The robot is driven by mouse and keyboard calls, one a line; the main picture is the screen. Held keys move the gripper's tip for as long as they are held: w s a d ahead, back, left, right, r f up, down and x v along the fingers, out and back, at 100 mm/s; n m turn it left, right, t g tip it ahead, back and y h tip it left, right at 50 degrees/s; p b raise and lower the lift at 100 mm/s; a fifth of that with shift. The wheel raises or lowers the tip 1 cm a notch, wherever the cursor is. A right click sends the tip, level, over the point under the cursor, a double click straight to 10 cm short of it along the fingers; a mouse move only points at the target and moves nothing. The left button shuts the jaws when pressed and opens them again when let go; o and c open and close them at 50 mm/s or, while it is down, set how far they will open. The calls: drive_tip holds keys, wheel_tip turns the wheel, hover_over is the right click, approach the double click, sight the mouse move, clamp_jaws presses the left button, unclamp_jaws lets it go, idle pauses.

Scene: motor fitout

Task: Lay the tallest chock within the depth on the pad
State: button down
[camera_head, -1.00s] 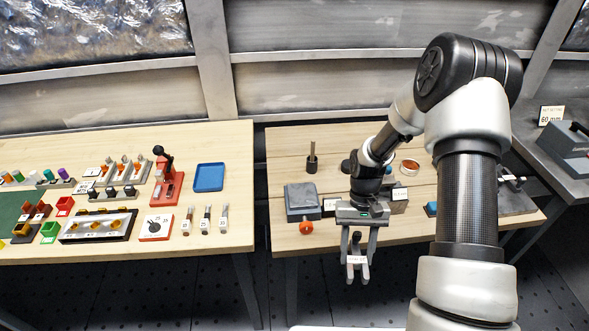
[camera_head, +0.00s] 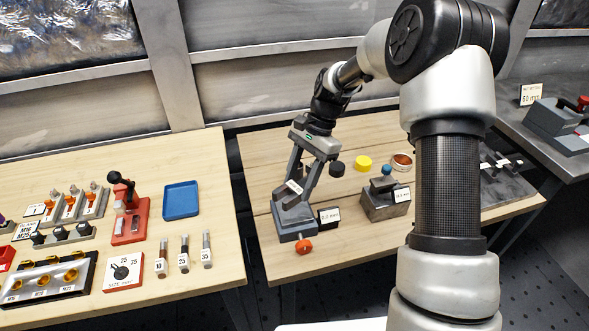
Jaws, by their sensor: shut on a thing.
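My gripper (camera_head: 292,196) is over the left part of the right-hand table, fingers pointing down. It is shut on a small chock with a white label (camera_head: 293,187); the label is too small to read and the fingers hide much of the chock. Directly below is a grey-blue block with a flat top (camera_head: 285,225), which looks like the pad, with an orange knob (camera_head: 304,246) at its front. I cannot tell whether the held chock touches the block. A dark block with a white number card (camera_head: 329,215) stands just right of it.
A grey block (camera_head: 380,207) with a card and blue knob stands to the right. A black disc (camera_head: 336,168), yellow disc (camera_head: 363,163) and round dish (camera_head: 401,161) lie behind. The left table holds a blue tray (camera_head: 181,200), a red press (camera_head: 132,215) and several labelled pieces.

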drive_tip(key=shift+w+a+r+m, duration=0.3)
drive_tip(key=shift+w+a+r, duration=0.1)
drive_tip(key=shift+w, duration=0.3)
drive_tip(key=b, duration=0.6)
hover_over(296, 207)
wheel_tip(296, 207, down, 7)
drive_tip(key=shift+w+r, duration=0.1)
drive_tip(key=shift+r, duration=0.1)
drive_tip(key=shift+f, duration=0.6)
drive_tip(key=c, duration=0.9)
unclamp_jaws()
drive_tip(key=p+v, duration=0.2)
drive_tip(key=v, duration=1.5)
drive_tip(key=shift+d+r, duration=0.2)
drive_tip(key=shift+r, duration=0.05)
